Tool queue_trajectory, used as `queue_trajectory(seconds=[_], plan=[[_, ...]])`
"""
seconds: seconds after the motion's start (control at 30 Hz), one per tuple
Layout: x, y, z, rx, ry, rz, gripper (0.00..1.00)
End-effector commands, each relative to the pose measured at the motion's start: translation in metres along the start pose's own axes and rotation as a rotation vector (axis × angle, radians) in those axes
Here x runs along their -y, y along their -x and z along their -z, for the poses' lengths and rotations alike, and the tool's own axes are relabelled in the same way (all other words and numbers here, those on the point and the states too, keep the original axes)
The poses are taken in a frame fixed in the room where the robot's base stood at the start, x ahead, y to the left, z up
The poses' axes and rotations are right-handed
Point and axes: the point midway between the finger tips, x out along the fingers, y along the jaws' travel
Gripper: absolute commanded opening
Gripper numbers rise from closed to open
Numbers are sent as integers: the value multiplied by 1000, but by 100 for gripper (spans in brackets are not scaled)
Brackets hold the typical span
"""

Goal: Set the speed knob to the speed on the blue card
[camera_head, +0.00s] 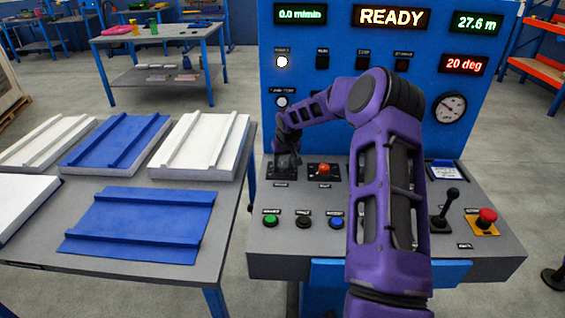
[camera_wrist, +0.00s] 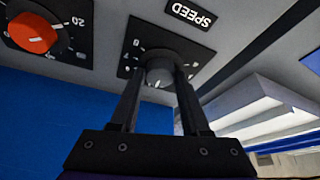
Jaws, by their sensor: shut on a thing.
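The speed knob (camera_wrist: 160,72) is a dark round knob on a black dial plate below a SPEED label (camera_wrist: 191,13) in the wrist view. My gripper (camera_wrist: 158,82) has its two fingers on either side of the knob and is shut on it. In the head view my gripper (camera_head: 287,160) is at the left of the console, hiding most of the knob. A card with a blue edge (camera_head: 445,172) lies at the right of the console; its writing is too small to read.
A red knob (camera_wrist: 33,33) on its own dial sits beside the speed knob; it also shows in the head view (camera_head: 323,169). A lever (camera_head: 446,208) and a red emergency button (camera_head: 487,216) stand at right. The display (camera_head: 300,14) reads 0.0 m/min. A panel table (camera_head: 228,200) stands left.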

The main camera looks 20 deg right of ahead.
Motion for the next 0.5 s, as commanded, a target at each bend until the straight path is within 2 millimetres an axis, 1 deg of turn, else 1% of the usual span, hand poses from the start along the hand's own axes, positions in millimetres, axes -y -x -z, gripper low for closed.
queue_trajectory(seconds=[0.03, 0.17, 0.5], plan=[[0, 3, 1, 1, 19, 9, 0], [-2, 4, 1, 2, 94, 42, 0], [-3, 2, 1, 0, 375, 162, 0]])
